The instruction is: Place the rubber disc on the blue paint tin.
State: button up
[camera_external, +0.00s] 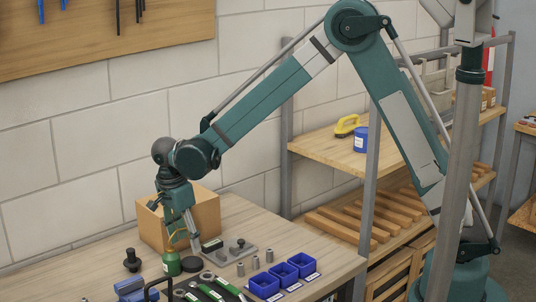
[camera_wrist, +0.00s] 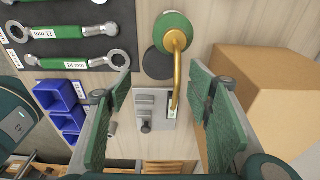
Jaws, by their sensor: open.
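The rubber disc (camera_external: 192,265) is a flat black round lying on the workbench, beside a green oil can (camera_external: 171,263). In the wrist view the disc (camera_wrist: 156,64) shows ahead of my fingers, partly covered by the oil can (camera_wrist: 174,32) and its brass spout. My gripper (camera_external: 193,243) points down above the bench near the disc. In the wrist view its two green-padded fingers (camera_wrist: 160,78) are spread apart with nothing held between them. The blue paint tin (camera_external: 361,139) stands upright on the upper wooden shelf at the right, away from my gripper.
A cardboard box (camera_external: 205,217) stands behind my gripper. A grey fixture plate (camera_external: 230,251), wrenches on a dark mat (camera_external: 208,291) and blue bins (camera_external: 284,273) surround the area. A yellow-handled item (camera_external: 346,126) lies beside the tin.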

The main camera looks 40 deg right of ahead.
aim_at(192, 261)
jog(key=shift+d+f, duration=0.2)
jog(key=shift+f, duration=1.1)
jog(key=shift+w+d+f, duration=0.1)
jog(key=shift+d+f, duration=0.1)
jog(key=shift+f, duration=1.1)
jog(key=shift+d+f, duration=0.2)
jog(key=shift+f, duration=1.05)
jog(key=c, duration=0.8)
jog(key=shift+o, duration=0.2)
jog(key=shift+r, duration=0.1)
